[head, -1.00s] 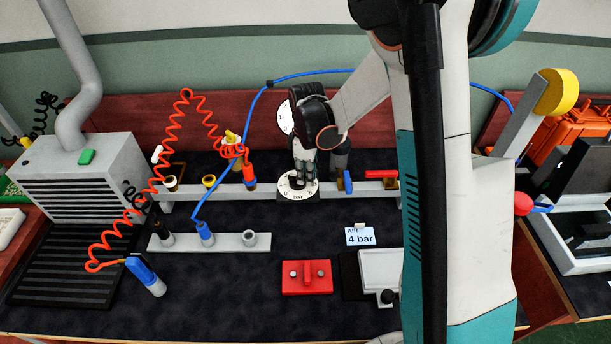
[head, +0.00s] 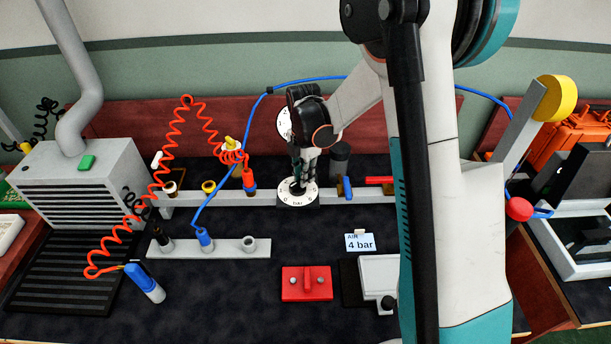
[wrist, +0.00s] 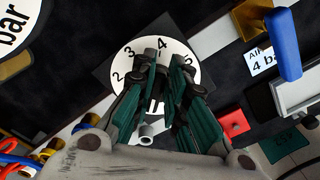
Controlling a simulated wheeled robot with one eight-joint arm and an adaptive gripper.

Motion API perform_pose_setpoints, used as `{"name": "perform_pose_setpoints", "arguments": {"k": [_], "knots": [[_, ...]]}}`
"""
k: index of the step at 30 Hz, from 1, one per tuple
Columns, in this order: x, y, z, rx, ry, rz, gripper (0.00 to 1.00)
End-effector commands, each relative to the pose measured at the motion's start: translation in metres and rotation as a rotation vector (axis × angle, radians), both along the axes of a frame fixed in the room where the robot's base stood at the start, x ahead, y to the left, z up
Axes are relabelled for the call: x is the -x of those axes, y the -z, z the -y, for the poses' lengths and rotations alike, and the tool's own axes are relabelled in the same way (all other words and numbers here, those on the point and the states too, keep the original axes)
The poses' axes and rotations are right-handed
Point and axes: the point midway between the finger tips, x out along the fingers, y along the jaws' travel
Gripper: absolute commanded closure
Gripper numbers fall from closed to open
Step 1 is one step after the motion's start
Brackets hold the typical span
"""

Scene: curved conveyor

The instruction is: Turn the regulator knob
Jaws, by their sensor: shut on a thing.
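The regulator's round white dial (head: 298,199), with black numbers and the word "bar", lies on the rail at mid-bench. It also shows in the wrist view (wrist: 128,62), with 2, 3, 4 and 5 readable. My gripper (head: 298,186) points down over the dial's middle. In the wrist view its fingers (wrist: 163,66) are shut on the regulator knob, which they mostly hide. I cannot read the knob's setting. A label (head: 360,242) reading "AIR 4 bar" stands in front, to the right.
A blue lever (head: 347,187) and a dark cylinder (head: 340,160) stand close to the right of my gripper. A blue hose (head: 229,187) and coiled red hose (head: 165,150) lie left. A red block (head: 307,284) sits in front. The dark mat between is clear.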

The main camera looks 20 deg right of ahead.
Motion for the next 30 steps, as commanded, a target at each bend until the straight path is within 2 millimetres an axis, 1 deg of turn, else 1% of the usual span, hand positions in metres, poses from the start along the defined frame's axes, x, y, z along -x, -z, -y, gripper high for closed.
{"name": "perform_pose_setpoints", "arguments": {"k": [6, 15, 22, 30], "knots": [[-0.0051, -0.0004, -0.0023, 0.0, -0.187, 0.001, 1.0], [-0.009, -0.0003, -0.0055, 0.0, -0.377, 0.001, 1.0], [-0.0103, -0.0002, -0.0069, 0.0, -0.451, 0.001, 1.0], [-0.0106, -0.0002, -0.0074, 0.0, -0.473, 0.001, 1.0]]}}
